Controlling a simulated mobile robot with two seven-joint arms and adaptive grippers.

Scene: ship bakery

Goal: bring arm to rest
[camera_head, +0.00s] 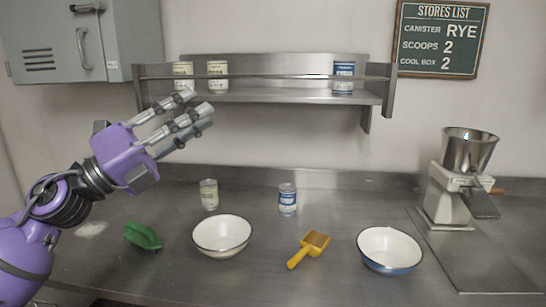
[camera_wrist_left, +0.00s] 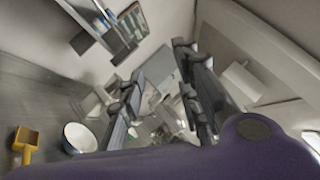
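My left arm comes in from the left in the head view. Its gripper (camera_head: 198,108) is raised over the counter, in front of the left end of the wall shelf, with its fingers pointing right and up. In the left wrist view the fingers of this gripper (camera_wrist_left: 162,65) stand apart with a clear gap between them. It is open and nothing is held in it. My right arm and gripper are in neither view.
The steel counter (camera_head: 330,280) holds a green brush (camera_head: 143,237), a cream bowl (camera_head: 222,252), a yellow scoop (camera_head: 308,249), a blue bowl (camera_head: 388,268), two canisters and a mill (camera_head: 450,190). The wall shelf (camera_head: 290,96) bears three canisters. A grey cabinet (camera_head: 85,45) hangs upper left.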

